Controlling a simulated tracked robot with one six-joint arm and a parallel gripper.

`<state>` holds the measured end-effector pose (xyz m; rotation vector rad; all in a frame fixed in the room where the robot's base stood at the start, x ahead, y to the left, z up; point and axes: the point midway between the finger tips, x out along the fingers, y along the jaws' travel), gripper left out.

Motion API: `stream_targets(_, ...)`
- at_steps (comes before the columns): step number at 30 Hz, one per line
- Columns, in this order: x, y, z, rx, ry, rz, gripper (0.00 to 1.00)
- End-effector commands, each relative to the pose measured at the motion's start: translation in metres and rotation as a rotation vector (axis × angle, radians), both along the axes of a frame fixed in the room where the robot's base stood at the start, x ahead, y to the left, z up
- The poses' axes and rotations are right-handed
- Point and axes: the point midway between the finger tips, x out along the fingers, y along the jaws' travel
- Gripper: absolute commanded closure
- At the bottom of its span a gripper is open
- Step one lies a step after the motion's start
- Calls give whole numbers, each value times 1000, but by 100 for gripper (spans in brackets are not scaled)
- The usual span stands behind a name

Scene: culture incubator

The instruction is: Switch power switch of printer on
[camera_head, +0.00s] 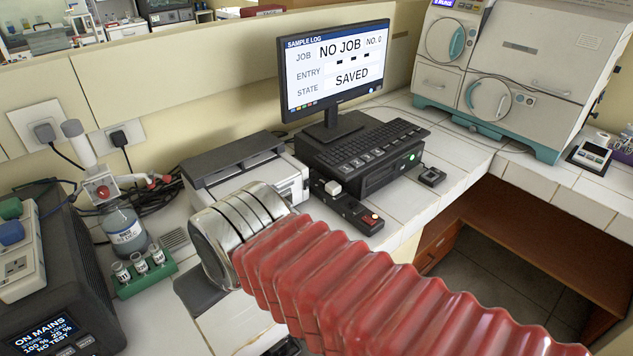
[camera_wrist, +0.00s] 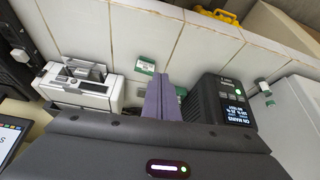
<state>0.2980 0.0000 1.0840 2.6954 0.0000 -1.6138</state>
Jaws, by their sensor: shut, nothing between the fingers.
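The printer (camera_head: 245,170) is a pale grey box with a dark lid, on the counter left of the monitor. My arm's metal collar hides part of its front in the head view. A white boxy device, which looks like the printer (camera_wrist: 82,90), stands left of my gripper in the wrist view. I cannot make out its power switch in either view. My gripper (camera_wrist: 160,90) shows as shut purple fingers with nothing between them, apart from the printer in the picture. The head view does not show the fingers.
A power unit (camera_head: 60,285) reading ON MAINS stands at the left; it also shows in the wrist view (camera_wrist: 222,105). A green vial rack (camera_head: 145,277) and a bottle (camera_head: 125,230) stand near it. The monitor (camera_head: 335,65) and keyboard (camera_head: 365,145) are right of the printer.

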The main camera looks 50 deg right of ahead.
Motion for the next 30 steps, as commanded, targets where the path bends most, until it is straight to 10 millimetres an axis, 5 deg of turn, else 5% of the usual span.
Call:
stream_targets(11, 7, -5, -2, 41, 18, -45, 100)
stream_targets(17, 26, -25, -9, 157, 51, -169, 100)
stream_targets(30, 83, -100, -22, 485, 37, -530, 100)
